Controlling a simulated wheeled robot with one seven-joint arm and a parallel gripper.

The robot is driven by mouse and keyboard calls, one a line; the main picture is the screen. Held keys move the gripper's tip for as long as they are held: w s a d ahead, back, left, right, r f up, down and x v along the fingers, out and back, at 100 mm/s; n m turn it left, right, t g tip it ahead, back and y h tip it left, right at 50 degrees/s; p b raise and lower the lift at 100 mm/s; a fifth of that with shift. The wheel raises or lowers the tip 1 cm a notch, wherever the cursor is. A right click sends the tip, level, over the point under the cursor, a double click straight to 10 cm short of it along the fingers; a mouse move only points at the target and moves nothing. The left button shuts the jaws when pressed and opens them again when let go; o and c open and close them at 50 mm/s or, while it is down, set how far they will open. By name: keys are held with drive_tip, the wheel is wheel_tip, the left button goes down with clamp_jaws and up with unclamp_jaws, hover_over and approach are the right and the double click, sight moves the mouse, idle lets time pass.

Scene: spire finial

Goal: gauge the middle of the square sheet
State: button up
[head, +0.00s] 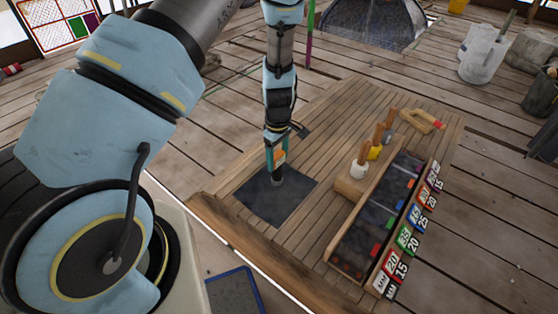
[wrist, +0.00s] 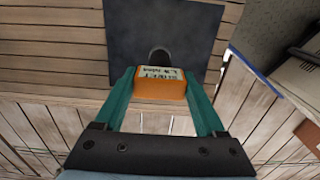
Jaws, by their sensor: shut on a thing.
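The square sheet (head: 259,199) is dark grey and lies flat on the slatted wooden table (head: 330,130). It also shows at the top of the wrist view (wrist: 90,45). My gripper (head: 276,155) is shut on an orange gauge (wrist: 160,87) with a pale printed label. The gauge's dark round tip (head: 278,181) points down at the sheet, a little toward its upper right in the head view. I cannot tell whether the tip touches the sheet. In the wrist view the tip is partly hidden behind the orange body.
To the right is a long divided wooden box (head: 375,220) with coloured number labels (head: 409,240). A rack (head: 350,187) of wooden-handled tools and a red-tipped wooden piece (head: 420,121) stand near it. A blue-edged tray (head: 233,293) lies at the lower front.

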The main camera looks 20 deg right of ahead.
sight(278, 167)
drive_tip(key=shift+f, duration=0.1)
idle(0.4)
drive_tip(key=shift+f+b, duration=1.4)
drive_tip(key=shift+f, duration=0.85)
drive_tip(key=o, duration=1.5)
drive_tip(key=shift+r, duration=0.1)
